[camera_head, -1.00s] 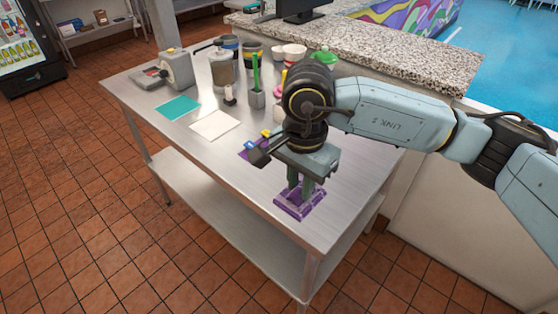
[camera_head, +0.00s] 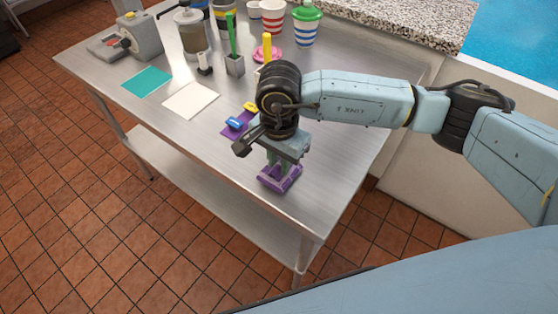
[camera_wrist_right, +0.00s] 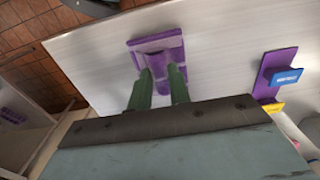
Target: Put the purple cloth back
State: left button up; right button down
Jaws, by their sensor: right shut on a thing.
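The purple cloth (camera_head: 281,179) is a flat purple piece with a raised part, low over or on the steel table near its front right edge; I cannot tell whether it touches the table. My right gripper (camera_head: 278,166) points down and is shut on its raised part. In the right wrist view the two green fingers (camera_wrist_right: 160,90) close on the purple cloth (camera_wrist_right: 155,45). A purple mat (camera_head: 233,131) lies behind and left of it, bearing a blue piece (camera_head: 236,123) and a yellow piece (camera_head: 250,107). My left gripper is not in view.
The steel table (camera_head: 205,137) is bare in front of the white mat (camera_head: 191,100) and teal mat (camera_head: 147,82). A grey holder (camera_head: 235,66) with a green-handled tool, cups and a grey machine (camera_head: 140,35) stand farther back. A stone counter (camera_head: 400,22) runs behind.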

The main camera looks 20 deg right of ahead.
aim_at(279, 164)
jog(key=shift+f, duration=0.55)
jog(key=c, duration=1.3)
grip_release()
jog(key=shift+w+r, duration=0.1)
notch_tip(279, 164, up, 12)
jog(key=shift+r, duration=0.1)
